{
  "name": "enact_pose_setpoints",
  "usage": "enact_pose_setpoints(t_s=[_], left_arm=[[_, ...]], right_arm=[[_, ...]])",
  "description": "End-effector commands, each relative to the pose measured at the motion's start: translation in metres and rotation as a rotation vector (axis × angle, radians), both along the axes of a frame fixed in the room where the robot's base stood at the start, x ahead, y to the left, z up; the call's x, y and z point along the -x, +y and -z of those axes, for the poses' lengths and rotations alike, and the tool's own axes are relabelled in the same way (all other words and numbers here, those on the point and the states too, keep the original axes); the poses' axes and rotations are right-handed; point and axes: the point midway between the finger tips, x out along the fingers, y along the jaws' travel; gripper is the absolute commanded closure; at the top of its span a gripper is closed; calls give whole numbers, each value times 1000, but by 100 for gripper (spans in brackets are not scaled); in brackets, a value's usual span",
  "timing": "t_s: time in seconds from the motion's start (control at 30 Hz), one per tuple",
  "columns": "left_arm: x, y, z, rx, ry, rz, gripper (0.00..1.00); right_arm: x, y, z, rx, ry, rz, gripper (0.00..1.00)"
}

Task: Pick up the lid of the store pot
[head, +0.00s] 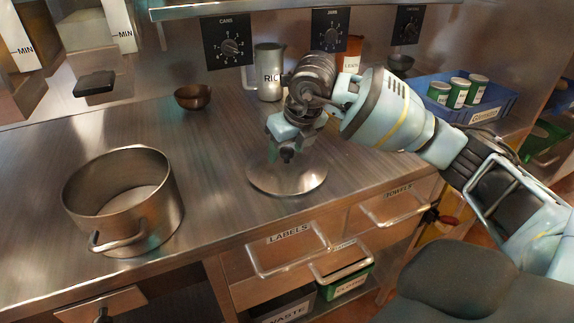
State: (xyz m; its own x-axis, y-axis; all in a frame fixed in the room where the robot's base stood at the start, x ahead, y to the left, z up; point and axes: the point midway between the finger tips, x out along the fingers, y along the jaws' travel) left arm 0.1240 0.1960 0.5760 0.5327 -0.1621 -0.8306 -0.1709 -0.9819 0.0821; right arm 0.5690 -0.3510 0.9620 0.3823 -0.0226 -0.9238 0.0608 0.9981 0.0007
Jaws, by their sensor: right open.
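The store pot (135,225) is a wide, open steel pot with a loop handle at its front, standing on the left of the counter. Its lid, a round, flat steel disc (300,184), appears to lie on the counter at the middle, apart from the pot. My right gripper (286,152) points down over the middle of the lid and is open. The gripper hides the lid's centre, so I cannot tell whether its fingers touch a knob there. My left gripper is not in view.
A small copper bowl (193,96) and a steel jug (268,75) stand behind the lid. A blue crate (505,108) with green-labelled tins is at the back right. The steel counter (222,150) is clear between pot and lid. Drawers (290,250) lie below its front edge.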

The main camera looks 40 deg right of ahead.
Motion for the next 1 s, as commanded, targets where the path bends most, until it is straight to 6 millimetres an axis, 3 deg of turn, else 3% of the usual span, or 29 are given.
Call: enact_pose_setpoints(t_s=[0.33, 0.73, 1.0], left_arm=[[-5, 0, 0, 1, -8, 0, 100], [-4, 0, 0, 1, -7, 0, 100], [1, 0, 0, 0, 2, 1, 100]], right_arm=[[-3, 0, 9, 1, 0, -1, 45], [-3, 0, 8, 0, 0, -1, 96], [-4, 0, 7, 1, -2, -1, 97]])
